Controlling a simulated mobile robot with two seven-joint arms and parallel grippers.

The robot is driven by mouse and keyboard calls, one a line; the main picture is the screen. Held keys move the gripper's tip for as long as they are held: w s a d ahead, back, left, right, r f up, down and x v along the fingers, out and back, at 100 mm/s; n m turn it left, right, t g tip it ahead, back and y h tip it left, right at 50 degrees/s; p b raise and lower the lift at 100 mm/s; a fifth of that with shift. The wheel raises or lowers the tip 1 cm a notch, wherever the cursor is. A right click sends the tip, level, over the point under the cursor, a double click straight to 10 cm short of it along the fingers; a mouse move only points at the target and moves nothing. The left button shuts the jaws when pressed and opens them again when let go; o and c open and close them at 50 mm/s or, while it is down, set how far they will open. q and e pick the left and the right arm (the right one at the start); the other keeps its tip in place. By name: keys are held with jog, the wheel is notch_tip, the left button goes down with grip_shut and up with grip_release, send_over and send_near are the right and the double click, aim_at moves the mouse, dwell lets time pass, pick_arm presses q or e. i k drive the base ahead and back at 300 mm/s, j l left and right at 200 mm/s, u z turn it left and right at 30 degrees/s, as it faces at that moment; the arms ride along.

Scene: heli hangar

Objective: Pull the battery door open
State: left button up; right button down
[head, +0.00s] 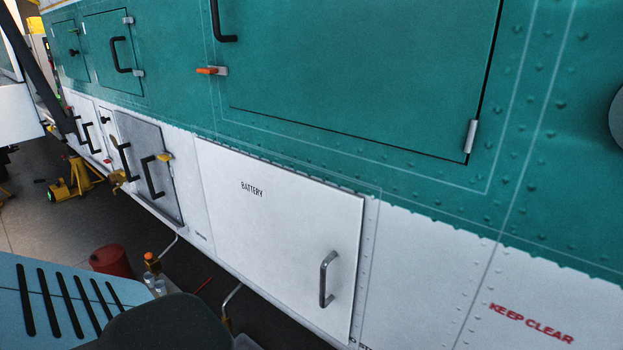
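The battery door (270,235) is a white panel marked BATTERY on the lower part of the helicopter's side. It has a dark grey upright bar handle (327,279) near its right edge. The door looks closed or nearly so; its top and right edges show a thin dark outline, and I cannot tell if there is a small gap. No gripper shows in this view, and nothing touches the handle.
A large teal door (360,70) with an orange latch (211,71) is above. A grey panel (150,165) with black handles is to the left. A red container (111,262) and a yellow jack (75,180) stand on the floor.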

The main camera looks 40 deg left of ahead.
aim_at(295, 236)
jog(key=k, duration=0.55)
jog(key=k+u, duration=0.1)
jog(key=u, duration=1.55)
jog(key=l, duration=0.7)
jog(key=k+z, duration=0.1)
jog(key=z, duration=0.2)
